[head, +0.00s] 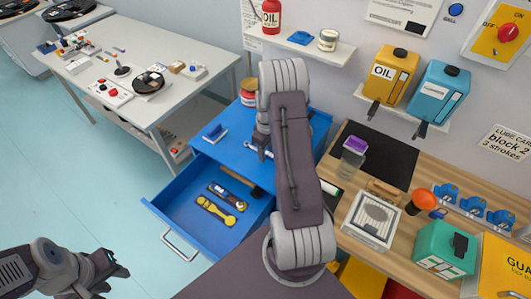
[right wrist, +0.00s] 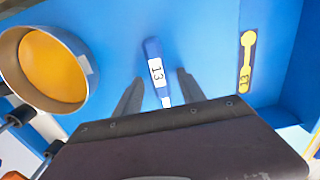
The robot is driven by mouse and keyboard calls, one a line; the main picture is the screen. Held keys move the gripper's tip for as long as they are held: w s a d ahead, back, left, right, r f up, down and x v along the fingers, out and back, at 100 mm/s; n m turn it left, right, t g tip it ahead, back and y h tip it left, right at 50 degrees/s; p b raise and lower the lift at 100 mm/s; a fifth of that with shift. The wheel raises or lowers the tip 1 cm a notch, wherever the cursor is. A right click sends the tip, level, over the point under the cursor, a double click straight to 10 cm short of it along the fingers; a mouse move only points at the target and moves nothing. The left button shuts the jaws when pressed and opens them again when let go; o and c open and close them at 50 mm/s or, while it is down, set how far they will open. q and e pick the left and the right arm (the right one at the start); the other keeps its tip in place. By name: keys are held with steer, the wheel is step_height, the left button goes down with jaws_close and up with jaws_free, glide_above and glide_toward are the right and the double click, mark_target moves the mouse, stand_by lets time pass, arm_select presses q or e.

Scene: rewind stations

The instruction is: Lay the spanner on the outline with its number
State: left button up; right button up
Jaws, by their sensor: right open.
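The spanner (right wrist: 155,72), with a blue handle and a white label reading 13, lies on the blue cabinet top. My right gripper (right wrist: 157,92) is open above it, one finger on each side, apart from it. In the head view the spanner's grey end (head: 248,144) shows beside my right gripper (head: 262,152). My left gripper (head: 118,268) is low at left, away from everything.
The blue drawer (head: 172,203) is pulled out, with a brown handle-like item (head: 243,181) inside. A tin (right wrist: 42,72) stands on the cabinet top near my right gripper. A crowded workbench (head: 385,178) stands at right.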

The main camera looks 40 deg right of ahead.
steer(key=shift+r, duration=0.1)
jaws_close()
steer(key=shift+r, duration=0.1)
steer(key=shift+r, duration=0.35)
steer(key=r, duration=0.1)
steer(key=s+r, duration=0.1)
steer(key=r+b, duration=0.1)
steer(key=shift+s+d+r, duration=0.15)
steer(key=shift+d+r, duration=0.1)
steer(key=shift+r, duration=0.15)
steer(key=s+d+r+b, duration=0.1)
steer(key=s+d+r, duration=0.1)
steer(key=s+r, duration=0.4)
steer(key=s, duration=0.4)
steer(key=shift+d+r, duration=0.15)
steer(key=shift+d, duration=0.05)
